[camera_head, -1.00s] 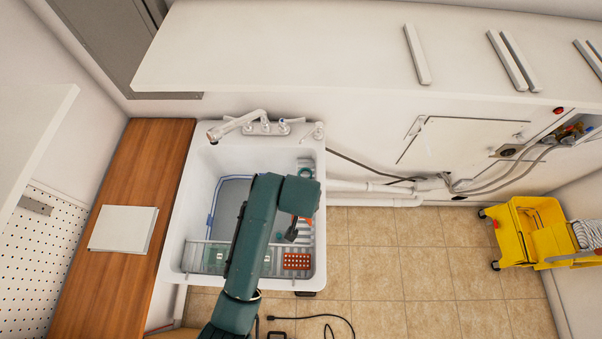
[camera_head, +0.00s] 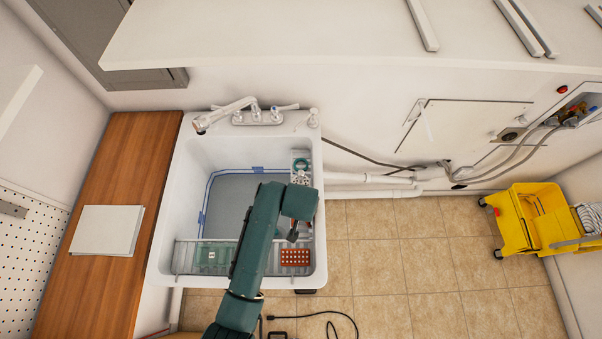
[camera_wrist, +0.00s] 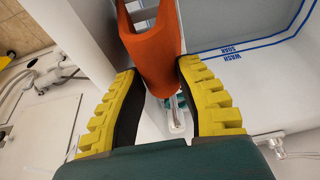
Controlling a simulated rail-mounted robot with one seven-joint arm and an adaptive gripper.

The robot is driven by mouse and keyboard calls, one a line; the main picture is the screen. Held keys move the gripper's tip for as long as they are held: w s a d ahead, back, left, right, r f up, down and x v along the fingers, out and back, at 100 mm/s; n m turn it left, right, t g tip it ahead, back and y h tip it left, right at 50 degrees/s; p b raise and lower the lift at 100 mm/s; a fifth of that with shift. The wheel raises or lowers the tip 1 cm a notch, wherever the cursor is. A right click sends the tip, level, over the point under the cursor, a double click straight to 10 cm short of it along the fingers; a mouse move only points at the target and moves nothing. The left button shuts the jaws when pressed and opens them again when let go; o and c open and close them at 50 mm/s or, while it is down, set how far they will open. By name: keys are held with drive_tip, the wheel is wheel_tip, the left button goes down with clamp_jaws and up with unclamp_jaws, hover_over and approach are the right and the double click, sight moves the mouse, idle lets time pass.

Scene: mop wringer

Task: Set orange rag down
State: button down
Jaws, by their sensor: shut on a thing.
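The orange rag (camera_wrist: 152,58) is between the yellow-padded fingers of my gripper (camera_wrist: 156,72) in the wrist view, and the gripper is shut on it. The rag hangs away from the fingers and its far end runs out of the top of the picture. Blue lines with WASH lettering (camera_wrist: 232,55) mark the basin floor in the wrist view.
A clear tray (camera_head: 210,257) spans the sink's front, with a red-orange perforated block (camera_head: 295,257) at its right. A faucet (camera_head: 228,113) stands behind. A wooden counter (camera_head: 95,270) lies left. A yellow mop bucket (camera_head: 530,215) stands right, with open tile floor between.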

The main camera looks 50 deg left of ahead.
drive_tip(key=c, duration=0.8)
unclamp_jaws()
drive_tip(key=shift+f, duration=0.1)
drive_tip(key=v, duration=1.2)
drive_tip(key=shift+w+r, duration=0.1)
drive_tip(key=shift+r, duration=0.1)
